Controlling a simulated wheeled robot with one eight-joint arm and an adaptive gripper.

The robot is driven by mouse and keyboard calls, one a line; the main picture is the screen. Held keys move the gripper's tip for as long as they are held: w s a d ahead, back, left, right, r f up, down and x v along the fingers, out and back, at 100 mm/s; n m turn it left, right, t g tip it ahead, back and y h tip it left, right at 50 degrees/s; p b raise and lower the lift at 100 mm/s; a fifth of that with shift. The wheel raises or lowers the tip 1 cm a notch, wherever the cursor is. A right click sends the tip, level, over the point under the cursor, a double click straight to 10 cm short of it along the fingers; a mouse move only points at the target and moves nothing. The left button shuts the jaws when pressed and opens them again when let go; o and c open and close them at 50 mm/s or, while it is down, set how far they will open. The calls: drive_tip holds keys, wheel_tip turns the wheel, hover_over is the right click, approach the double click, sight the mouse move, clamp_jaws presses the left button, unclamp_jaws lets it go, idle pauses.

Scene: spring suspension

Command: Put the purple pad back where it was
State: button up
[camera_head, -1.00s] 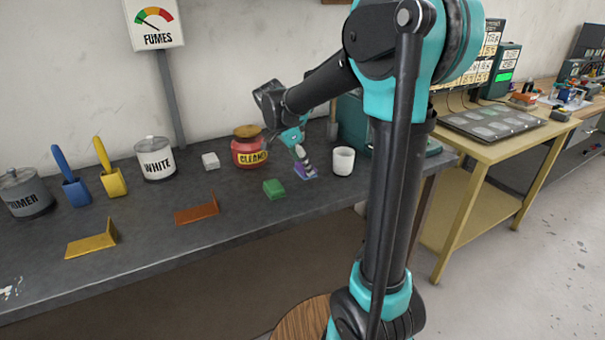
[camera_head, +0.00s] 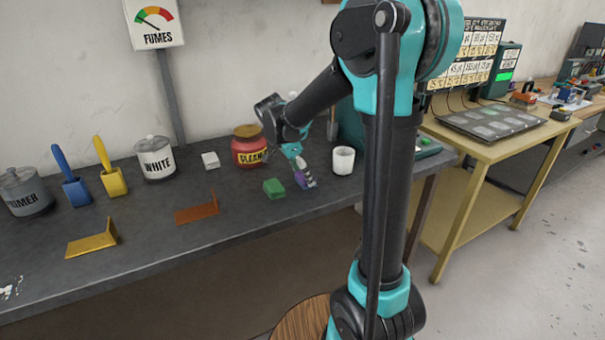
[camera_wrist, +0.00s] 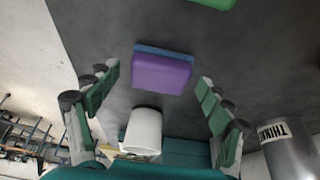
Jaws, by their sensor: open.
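The purple pad (camera_head: 302,180) lies on the dark bench, between the green pad and the white cup, and my gripper partly covers it in the head view. In the wrist view the purple pad (camera_wrist: 162,73) shows whole, with a blue layer along one edge. My gripper (camera_head: 306,178) is low over the pad. In the wrist view its fingers (camera_wrist: 160,80) are spread wide, one on each side of the pad, with gaps to both sides. Nothing is held.
A white cup (camera_head: 343,160) stands close to the right of the pad, and a green pad (camera_head: 273,188) lies close to the left. A red cleaner jar (camera_head: 249,148) and a white block (camera_head: 210,160) are behind. An orange bracket (camera_head: 197,210) lies farther left.

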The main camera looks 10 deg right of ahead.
drive_tip(key=v, duration=1.2)
drive_tip(key=shift+d+r, duration=0.1)
